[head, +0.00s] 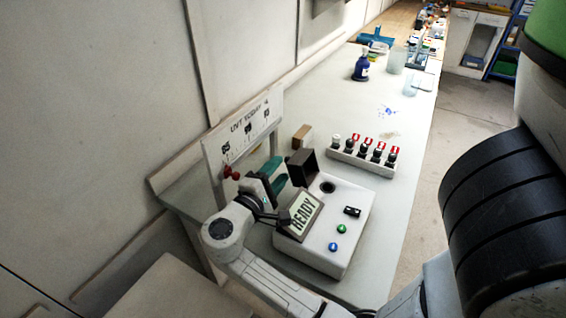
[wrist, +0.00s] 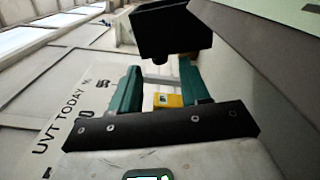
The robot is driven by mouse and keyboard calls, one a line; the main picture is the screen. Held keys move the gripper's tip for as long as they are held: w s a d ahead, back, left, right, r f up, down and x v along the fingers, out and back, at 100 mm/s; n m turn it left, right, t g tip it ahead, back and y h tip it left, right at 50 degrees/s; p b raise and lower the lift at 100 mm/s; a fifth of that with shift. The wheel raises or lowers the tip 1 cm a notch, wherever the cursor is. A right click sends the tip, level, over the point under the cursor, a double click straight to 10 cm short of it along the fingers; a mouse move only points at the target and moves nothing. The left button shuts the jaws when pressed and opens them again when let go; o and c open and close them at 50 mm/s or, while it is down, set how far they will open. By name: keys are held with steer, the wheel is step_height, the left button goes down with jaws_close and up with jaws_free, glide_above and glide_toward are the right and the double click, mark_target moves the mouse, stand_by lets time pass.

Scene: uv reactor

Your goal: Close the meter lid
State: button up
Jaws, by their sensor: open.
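The meter (head: 345,225) is a white box on the bench with a tilted READY display (head: 300,214), a round dark well (head: 327,187), and green and blue buttons. Its dark, hollow lid (head: 302,166) stands raised at the back left of the well, so the well is uncovered. My gripper (head: 277,174) has teal fingers that are open and empty, just left of the lid. In the wrist view, the dark lid (wrist: 170,32) shows beyond the fingertips of my gripper (wrist: 160,78). I cannot tell whether a finger touches it.
A rack of capped vials (head: 362,163) stands behind the meter, with a small brown block (head: 302,136) to its left. A UVT TODAY board (head: 245,130) stands at the bench's left edge, close to my gripper. A blue bottle (head: 361,66) is farther back. The bench right of the meter is clear.

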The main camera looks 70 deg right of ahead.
mark_target(286, 162)
steer(key=shift+x, duration=1.55)
jaws_close()
